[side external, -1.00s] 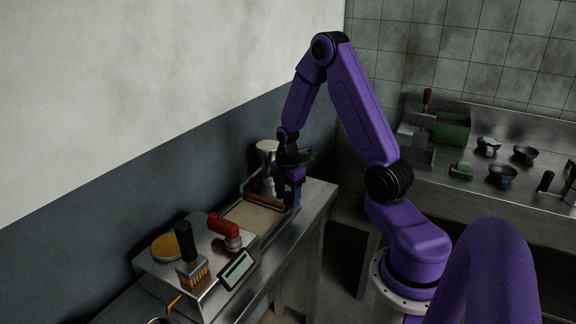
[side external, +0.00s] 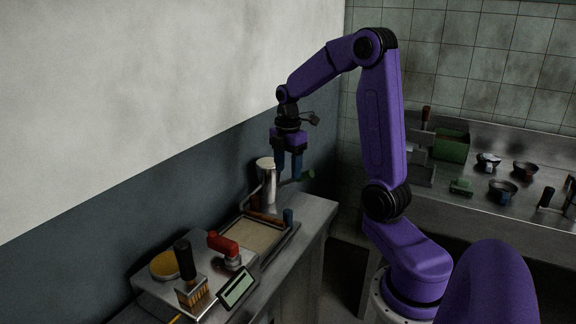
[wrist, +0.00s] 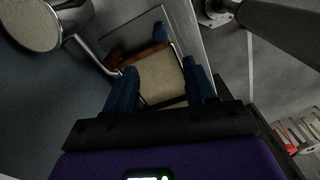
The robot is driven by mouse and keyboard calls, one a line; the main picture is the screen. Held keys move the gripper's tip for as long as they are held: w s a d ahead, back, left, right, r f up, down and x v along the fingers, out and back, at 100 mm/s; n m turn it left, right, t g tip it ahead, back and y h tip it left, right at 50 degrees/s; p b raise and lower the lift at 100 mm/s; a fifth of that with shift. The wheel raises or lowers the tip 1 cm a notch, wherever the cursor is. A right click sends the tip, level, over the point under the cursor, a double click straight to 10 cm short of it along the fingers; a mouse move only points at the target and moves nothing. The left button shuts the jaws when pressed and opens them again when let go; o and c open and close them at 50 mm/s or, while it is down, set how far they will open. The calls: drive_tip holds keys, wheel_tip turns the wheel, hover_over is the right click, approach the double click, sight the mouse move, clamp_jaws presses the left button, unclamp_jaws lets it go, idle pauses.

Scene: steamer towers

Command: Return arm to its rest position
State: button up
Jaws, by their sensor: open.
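My purple arm holds my gripper (side external: 288,174) in the air above the far end of the left counter, fingers pointing down. Its two blue fingers are apart with nothing between them. The wrist view shows my gripper (wrist: 160,88) open above a tray with a beige surface (wrist: 162,75). In the side view this tray (side external: 250,236) lies on the counter. A small blue item (side external: 288,216) stands at the tray's far right corner; a blue item (wrist: 158,32) also shows there in the wrist view.
A metal canister (side external: 266,180) stands close to my gripper, with a green piece (side external: 307,175) to its right. The right counter holds several bowls and a green box (side external: 451,146).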

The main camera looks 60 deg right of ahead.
drive_tip(key=shift+r, duration=0.1)
drive_tip(key=s+a+m, duration=0.1)
drive_tip(key=s+a, duration=0.2)
drive_tip(key=a, duration=0.6)
drive_tip(key=s+a, duration=0.4)
drive_tip(key=a, duration=0.6)
drive_tip(key=s+a, duration=0.3)
drive_tip(key=s, duration=0.4)
drive_tip(key=s+a+m, duration=0.1)
drive_tip(key=s+a, duration=0.2)
drive_tip(key=s, duration=0.5)
drive_tip(key=shift+f, duration=0.25)
